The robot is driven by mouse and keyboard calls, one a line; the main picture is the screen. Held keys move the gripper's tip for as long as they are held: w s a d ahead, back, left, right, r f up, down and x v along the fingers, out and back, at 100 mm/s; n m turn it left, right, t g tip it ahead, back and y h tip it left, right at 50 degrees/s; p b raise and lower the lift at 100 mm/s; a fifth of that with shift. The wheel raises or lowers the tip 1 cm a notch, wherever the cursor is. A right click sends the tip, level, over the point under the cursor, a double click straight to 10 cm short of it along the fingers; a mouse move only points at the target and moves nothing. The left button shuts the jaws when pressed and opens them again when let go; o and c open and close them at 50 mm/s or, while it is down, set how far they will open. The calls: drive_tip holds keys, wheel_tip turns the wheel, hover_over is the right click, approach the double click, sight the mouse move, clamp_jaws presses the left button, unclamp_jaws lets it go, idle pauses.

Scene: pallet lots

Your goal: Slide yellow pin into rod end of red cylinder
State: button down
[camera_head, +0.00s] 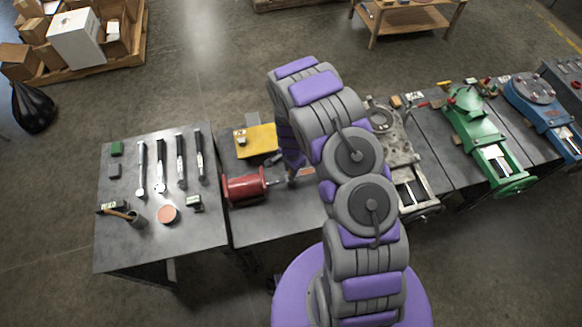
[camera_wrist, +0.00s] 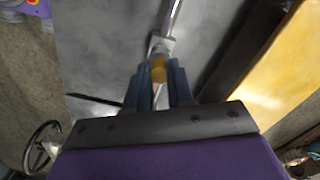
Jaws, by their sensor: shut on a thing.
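The red cylinder (camera_head: 245,188) lies on the grey workbench, its bright rod pointing right in the head view. The rod end (camera_head: 291,182) is partly hidden near my arm. In the wrist view the shiny rod (camera_wrist: 171,18) runs down to the rod end (camera_wrist: 160,46). My gripper (camera_wrist: 160,74) has its blue fingers shut on the yellow pin (camera_wrist: 158,70). The pin overlaps the near side of the rod end in this view. I cannot tell whether it touches or enters the hole. My arm hides most of the gripper in the head view.
The left table (camera_head: 130,245) holds several wrench-like tools, a round reddish dish (camera_head: 168,214) and small boxes.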

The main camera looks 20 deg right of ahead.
drive_tip(key=shift+f, duration=0.4)
drive_tip(key=c, duration=0.9)
unclamp_jaws()
wheel_tip(320, 180, up, 17)
drive_tip(key=p, duration=0.1)
drive_tip(key=shift+w+p, duration=0.15)
drive_tip(key=shift+p, duration=0.25)
drive_tip(key=shift+d+r, duration=0.1)
